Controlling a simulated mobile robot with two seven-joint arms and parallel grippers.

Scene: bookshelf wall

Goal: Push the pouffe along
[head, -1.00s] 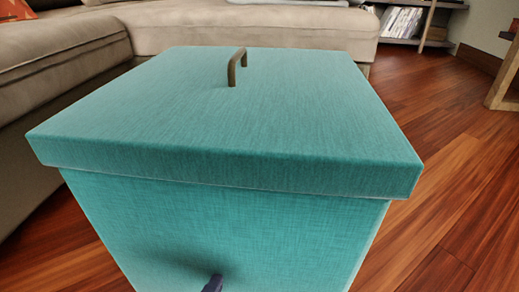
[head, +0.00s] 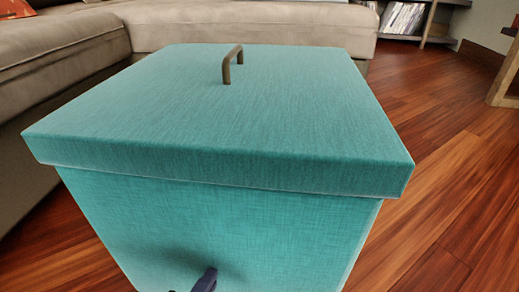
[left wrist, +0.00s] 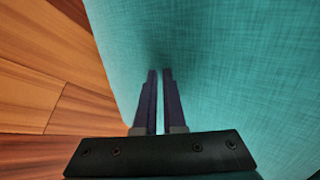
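The pouffe (head: 215,115) is a large teal fabric box with a wide overhanging lid and a small brown handle (head: 232,64) on top. It stands upright and fills the middle of the head view. My left gripper (head: 204,280) shows at the bottom edge, low at the pouffe's front face. In the left wrist view the two dark fingers (left wrist: 160,73) lie close together with only a thin gap and nothing between them. Their tips point at the teal face (left wrist: 220,60) and seem to touch it or nearly so. My right gripper is not in view.
A beige sofa (head: 250,27) runs along the left and behind the pouffe, close to it. Reddish wooden floor (head: 440,200) is clear to the right. A low shelf (head: 436,22) and a wooden furniture leg (head: 503,80) stand at the far right.

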